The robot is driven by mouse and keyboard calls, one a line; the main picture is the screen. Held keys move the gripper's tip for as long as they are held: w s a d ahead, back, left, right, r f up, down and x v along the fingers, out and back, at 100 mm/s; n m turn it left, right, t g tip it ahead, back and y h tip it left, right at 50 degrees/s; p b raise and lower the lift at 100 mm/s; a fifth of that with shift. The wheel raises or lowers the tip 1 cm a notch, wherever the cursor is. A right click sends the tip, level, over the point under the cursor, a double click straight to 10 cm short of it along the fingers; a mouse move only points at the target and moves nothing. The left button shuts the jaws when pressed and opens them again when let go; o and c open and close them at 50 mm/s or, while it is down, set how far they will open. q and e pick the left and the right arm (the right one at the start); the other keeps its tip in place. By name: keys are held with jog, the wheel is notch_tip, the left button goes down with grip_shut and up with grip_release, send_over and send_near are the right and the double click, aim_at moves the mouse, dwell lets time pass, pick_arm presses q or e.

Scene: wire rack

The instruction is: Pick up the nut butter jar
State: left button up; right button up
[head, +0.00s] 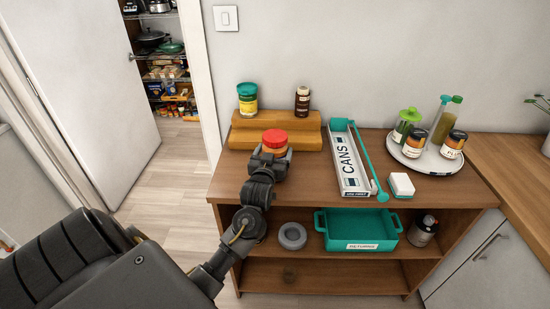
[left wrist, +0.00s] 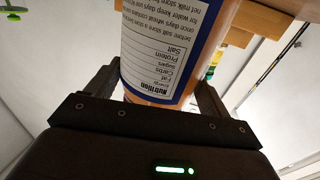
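The nut butter jar (head: 274,138) has a red lid and orange-brown contents. It is in front of the wooden step on the counter. My left gripper (head: 268,162) is at the jar's near side and hides its lower part. In the left wrist view, the jar (left wrist: 165,45) shows a white, blue-edged nutrition label with upside-down text. The fingers of my left gripper (left wrist: 158,82) lie against both sides of the jar, with no clear gap. Whether its base touches the counter is hidden. My right gripper is not in view.
A wooden step (head: 245,137) behind holds a green-lidded yellow jar (head: 247,99) and a dark jar (head: 302,102). To the right are a white CANS tray (head: 350,170), a white block (head: 401,185) and a turntable (head: 425,162) with bottles and jars. A teal bin (head: 357,230) sits below.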

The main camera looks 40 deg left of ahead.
aim_at(272, 148)
pick_arm(q)
jog(key=c, duration=0.9)
jog(key=shift+r, duration=0.2)
jog(key=shift+c, duration=1.1)
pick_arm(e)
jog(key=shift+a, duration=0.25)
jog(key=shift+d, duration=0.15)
pick_arm(q)
jog(key=shift+r, duration=0.55)
notch_tip(272, 148, up, 2)
jog(key=shift+r+b, duration=0.1)
jog(key=shift+b, duration=0.45)
jog(key=s+r+p, duration=0.4)
jog(key=s+r, duration=0.5)
jog(key=s, duration=0.5)
jog(key=shift+d+r+p, duration=0.3)
jog(key=shift+p, duration=0.1)
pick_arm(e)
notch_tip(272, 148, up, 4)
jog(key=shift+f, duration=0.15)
